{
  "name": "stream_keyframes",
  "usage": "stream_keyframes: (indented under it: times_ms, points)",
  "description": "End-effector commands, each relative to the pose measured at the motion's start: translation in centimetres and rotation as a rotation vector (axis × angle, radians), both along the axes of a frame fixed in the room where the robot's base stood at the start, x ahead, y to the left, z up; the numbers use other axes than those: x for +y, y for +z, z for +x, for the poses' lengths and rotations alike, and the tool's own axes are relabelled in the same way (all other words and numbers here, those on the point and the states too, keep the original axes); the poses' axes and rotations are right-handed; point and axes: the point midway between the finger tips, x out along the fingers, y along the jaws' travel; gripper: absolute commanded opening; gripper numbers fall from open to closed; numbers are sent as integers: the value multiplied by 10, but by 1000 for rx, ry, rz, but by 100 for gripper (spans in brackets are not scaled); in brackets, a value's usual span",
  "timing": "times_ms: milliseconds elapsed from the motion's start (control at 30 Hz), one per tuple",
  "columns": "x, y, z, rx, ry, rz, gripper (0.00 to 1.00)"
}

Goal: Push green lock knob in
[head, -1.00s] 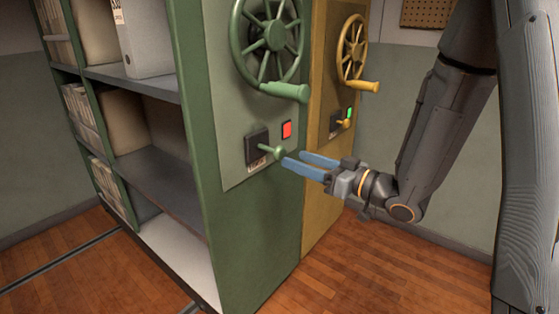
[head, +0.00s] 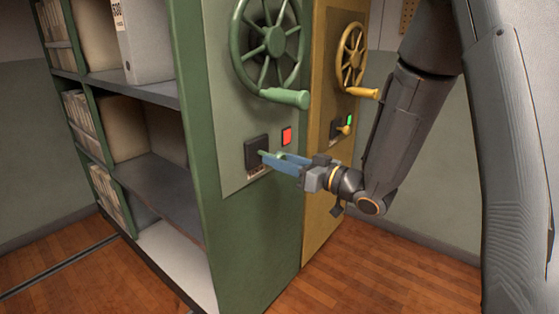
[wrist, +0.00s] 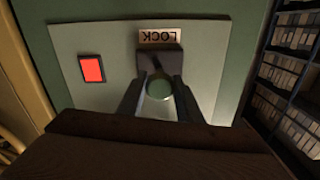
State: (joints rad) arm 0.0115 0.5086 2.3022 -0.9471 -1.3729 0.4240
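The green lock knob (head: 281,154) sticks out of a dark square lock plate (head: 257,150) on the green cabinet's front panel. In the wrist view the round knob end (wrist: 159,88) shows in front of the dark plate, below a LOCK label (wrist: 158,36) that appears upside down. My gripper (head: 268,157) reaches the knob from the right, with its blue fingers on either side of it. In the wrist view my gripper (wrist: 160,84) has one finger left and one right of the knob, with small gaps; firm contact cannot be made out.
A red light (head: 287,136) is lit beside the lock plate. A green handwheel (head: 271,40) with a protruding handle (head: 285,98) is above. To the right, a yellow cabinet (head: 318,200) has its own wheel, yellow knob (head: 346,129) and green light. Open shelves are on the left.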

Motion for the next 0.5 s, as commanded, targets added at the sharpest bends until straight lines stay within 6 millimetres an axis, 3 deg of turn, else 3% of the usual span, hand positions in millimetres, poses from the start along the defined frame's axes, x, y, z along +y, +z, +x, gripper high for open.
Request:
stream_keyframes:
  times_ms: [33, 167, 333, 500]
  points:
    - [0, 0, 0, 0, -1, 0, 19]
    - [0, 0, 0, 0, -1, 0, 0]
    - [5, 0, 4, 0, 1, 0, 0]
    - [24, 1, 18, 0, 1, 0, 0]
